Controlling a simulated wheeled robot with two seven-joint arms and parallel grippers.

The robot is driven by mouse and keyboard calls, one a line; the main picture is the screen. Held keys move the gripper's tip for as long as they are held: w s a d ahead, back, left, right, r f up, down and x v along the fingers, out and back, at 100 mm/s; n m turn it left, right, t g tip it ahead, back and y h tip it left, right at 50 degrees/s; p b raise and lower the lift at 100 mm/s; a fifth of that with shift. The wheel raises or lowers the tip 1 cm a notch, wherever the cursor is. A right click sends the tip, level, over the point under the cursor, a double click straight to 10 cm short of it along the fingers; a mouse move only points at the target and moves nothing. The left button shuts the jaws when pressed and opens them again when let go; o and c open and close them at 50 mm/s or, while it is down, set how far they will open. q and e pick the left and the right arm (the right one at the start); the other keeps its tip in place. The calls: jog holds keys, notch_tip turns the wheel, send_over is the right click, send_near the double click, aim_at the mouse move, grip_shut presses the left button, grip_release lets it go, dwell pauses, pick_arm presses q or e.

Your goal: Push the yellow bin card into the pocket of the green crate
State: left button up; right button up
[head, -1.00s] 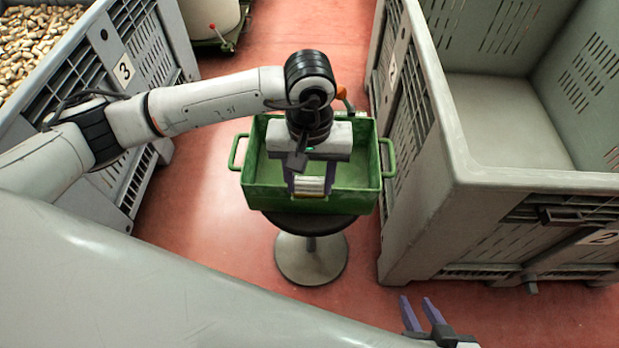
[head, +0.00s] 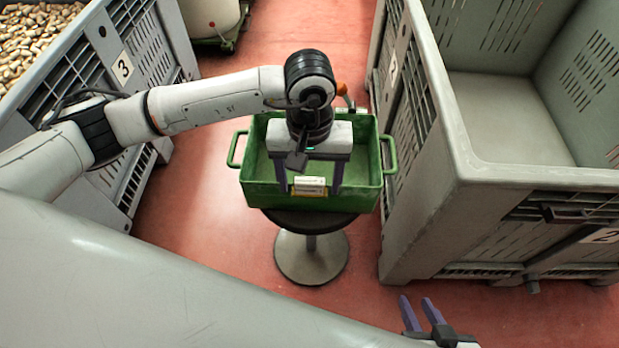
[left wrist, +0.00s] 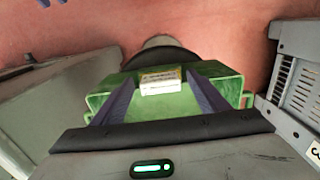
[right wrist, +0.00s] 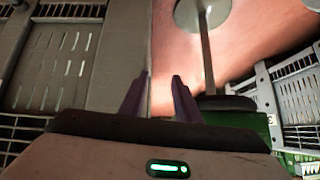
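The green crate (head: 262,198) stands on a round dark stool. The yellow bin card (head: 309,191) is at the middle of the crate's near wall, in the pocket there. A pale face shows with yellow at its lower edge; how deep the card sits I cannot tell. The card also shows in the left wrist view (left wrist: 160,84), between the fingers. My left gripper (head: 310,190) is open, one finger on each side of the card, apart from it. My right gripper (head: 418,314) is open and empty, low at the front right, away from the crate.
A big grey bin (head: 455,165) stands close to the right of the crate. Another grey bin (head: 140,60) with many corks is at the left. The stool (head: 311,255) stands on red floor, with bare floor to its left.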

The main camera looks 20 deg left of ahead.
pick_arm(q)
notch_tip(320, 180, up, 9)
jog(key=shift+r, duration=0.65)
pick_arm(e)
jog(key=shift+r, duration=0.75)
pick_arm(q)
jog(key=shift+p, duration=0.3)
pick_arm(e)
jog(key=shift+w, duration=0.1)
